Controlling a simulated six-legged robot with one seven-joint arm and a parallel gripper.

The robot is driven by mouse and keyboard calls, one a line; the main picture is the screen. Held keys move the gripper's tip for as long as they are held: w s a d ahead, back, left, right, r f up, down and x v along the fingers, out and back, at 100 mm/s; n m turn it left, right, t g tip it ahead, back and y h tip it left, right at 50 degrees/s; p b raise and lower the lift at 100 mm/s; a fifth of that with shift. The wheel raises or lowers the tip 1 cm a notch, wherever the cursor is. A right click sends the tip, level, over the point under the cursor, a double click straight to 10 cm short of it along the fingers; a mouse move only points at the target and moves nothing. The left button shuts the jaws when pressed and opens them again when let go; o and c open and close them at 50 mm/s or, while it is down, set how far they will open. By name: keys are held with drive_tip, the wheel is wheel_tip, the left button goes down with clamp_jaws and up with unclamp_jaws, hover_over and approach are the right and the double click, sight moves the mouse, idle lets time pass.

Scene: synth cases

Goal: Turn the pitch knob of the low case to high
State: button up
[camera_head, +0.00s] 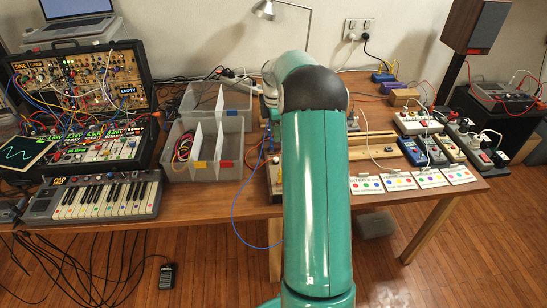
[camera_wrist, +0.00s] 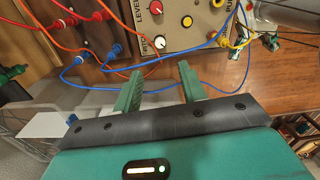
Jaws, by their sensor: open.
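The low case shows in the wrist view as a grey-beige panel (camera_wrist: 178,38) at the top, cut off by the frame edge. A small knob (camera_wrist: 160,43) at its lower left edge sits beside a label that seems to read PITCH. Its pointer setting is too small to tell. My gripper (camera_wrist: 158,82) is open and empty, its two green fingers pointing at the panel. They are apart from the knob, which lies just beyond and between the fingertips. In the head view a case (camera_head: 273,176) shows partly left of my arm, which hides my gripper and the rest.
A blue cable (camera_wrist: 140,70) crosses close to my fingers, with red and orange cables left. Grey bins (camera_head: 205,150) and a keyboard (camera_head: 95,197) stand left on the table.

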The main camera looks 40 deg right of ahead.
sight(276, 158)
drive_tip(key=f, duration=1.1)
drive_tip(key=shift+s+f, duration=0.25)
drive_tip(key=shift+f, duration=0.1)
drive_tip(key=shift+d, duration=0.1)
drive_tip(key=shift+c, duration=0.4)
clamp_jaws()
